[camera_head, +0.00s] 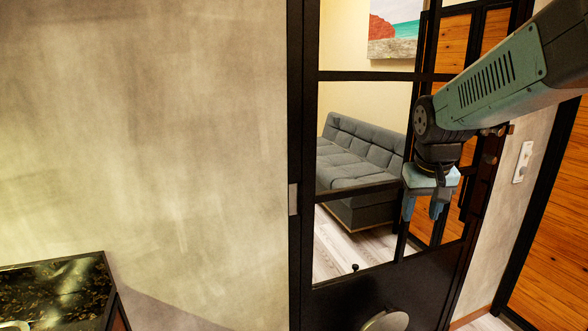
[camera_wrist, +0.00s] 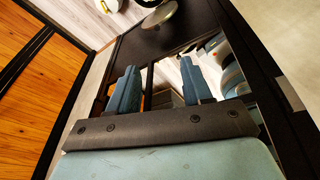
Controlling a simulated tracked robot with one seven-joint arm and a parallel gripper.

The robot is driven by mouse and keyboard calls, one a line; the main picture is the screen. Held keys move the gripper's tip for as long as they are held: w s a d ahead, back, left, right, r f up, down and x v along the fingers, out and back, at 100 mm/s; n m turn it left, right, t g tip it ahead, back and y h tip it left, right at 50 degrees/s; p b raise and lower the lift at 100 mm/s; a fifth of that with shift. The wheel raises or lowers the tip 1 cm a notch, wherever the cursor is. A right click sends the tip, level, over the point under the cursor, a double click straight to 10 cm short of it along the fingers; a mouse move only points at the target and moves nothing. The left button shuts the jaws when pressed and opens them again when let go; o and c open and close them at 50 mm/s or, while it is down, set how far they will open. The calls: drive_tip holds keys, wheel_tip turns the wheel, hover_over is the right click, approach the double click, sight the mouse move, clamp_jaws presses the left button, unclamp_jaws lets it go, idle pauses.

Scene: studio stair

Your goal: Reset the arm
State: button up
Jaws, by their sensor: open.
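My gripper (camera_head: 425,206) hangs at the end of my raised arm on the right side of the head view, fingers pointing down. It is in front of the black-framed glass door (camera_head: 302,240). In the wrist view my gripper (camera_wrist: 160,85) shows two blue fingers standing apart. There is nothing between them, so it is open and empty. The black lower panel of the door and its glass lie beyond the fingers in that view.
A bare grey wall (camera_head: 150,130) fills the left. A dark stone-topped counter (camera_head: 55,290) stands at the lower left. A grey sofa (camera_head: 355,165) shows through the glass. A wood-panelled door (camera_head: 550,220) and a white wall switch (camera_head: 523,161) are at the right.

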drive_tip(key=s+a+r+t, duration=0.1)
drive_tip(key=s+r, duration=0.1)
drive_tip(key=s, duration=0.4)
drive_tip(key=s+a+r+t+y, duration=0.1)
drive_tip(key=s+a, duration=0.1)
drive_tip(key=s, duration=0.5)
drive_tip(key=shift+r+n+t, duration=0.3)
drive_tip(key=shift+r, duration=0.05)
drive_tip(key=shift+a, duration=0.1)
drive_tip(key=shift+c, duration=0.6)
idle(0.5)
